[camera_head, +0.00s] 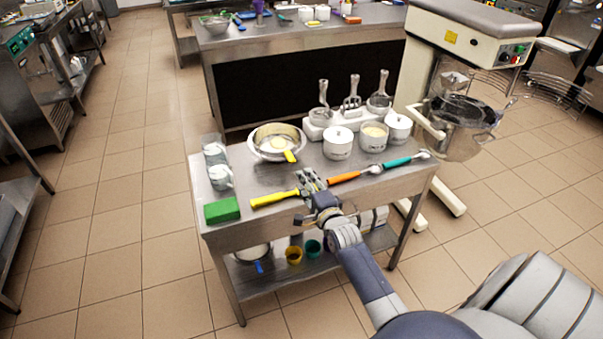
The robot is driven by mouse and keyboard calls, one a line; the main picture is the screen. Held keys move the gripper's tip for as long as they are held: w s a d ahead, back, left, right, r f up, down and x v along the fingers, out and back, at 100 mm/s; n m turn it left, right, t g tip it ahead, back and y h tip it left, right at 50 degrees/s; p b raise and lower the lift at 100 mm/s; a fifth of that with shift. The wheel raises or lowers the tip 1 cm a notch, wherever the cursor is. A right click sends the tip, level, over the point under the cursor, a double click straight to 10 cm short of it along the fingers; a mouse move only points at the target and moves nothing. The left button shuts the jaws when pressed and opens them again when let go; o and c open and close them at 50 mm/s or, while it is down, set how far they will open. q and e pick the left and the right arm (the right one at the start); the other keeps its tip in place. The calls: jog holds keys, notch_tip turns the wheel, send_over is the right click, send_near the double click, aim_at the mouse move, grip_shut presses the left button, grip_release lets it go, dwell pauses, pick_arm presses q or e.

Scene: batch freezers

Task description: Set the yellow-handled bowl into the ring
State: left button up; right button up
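The yellow-handled bowl (262,149) is a round, shallow, pale metal bowl at the back of the steel table. Its short yellow handle (290,156) points to the front right, and something pale yellow shows inside. My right gripper (309,178) is above the table, in front and to the right of the bowl and apart from it. Its fingers look spread, with nothing seen between them. A curved metal rim (462,108) shows on the large cream mixer (455,42) at the right; I cannot tell whether it is the ring. My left gripper is out of view.
On the steel table (262,222) lie a yellow-handled tool (275,199), an orange-handled tool (345,177), a teal-handled tool (398,162) and a green block (222,210). Glass jugs (220,177) stand left of the bowl, white pots (338,144) right of it.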

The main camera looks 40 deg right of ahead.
aim_at(293, 162)
jog(key=b+x, duration=0.3)
jog(key=x, duration=0.1)
jog(key=b+x, duration=0.3)
jog(key=x, duration=0.1)
jog(key=b+x, duration=0.4)
jog(key=shift+w+f, duration=0.2)
jog(key=shift+f, duration=0.1)
jog(key=shift+b+x, duration=0.75)
jog(key=shift+x, duration=0.45)
jog(key=shift+r, duration=0.1)
grip_shut()
jog(key=shift+c, duration=2.2)
grip_release()
grip_shut()
jog(key=shift+s, duration=0.1)
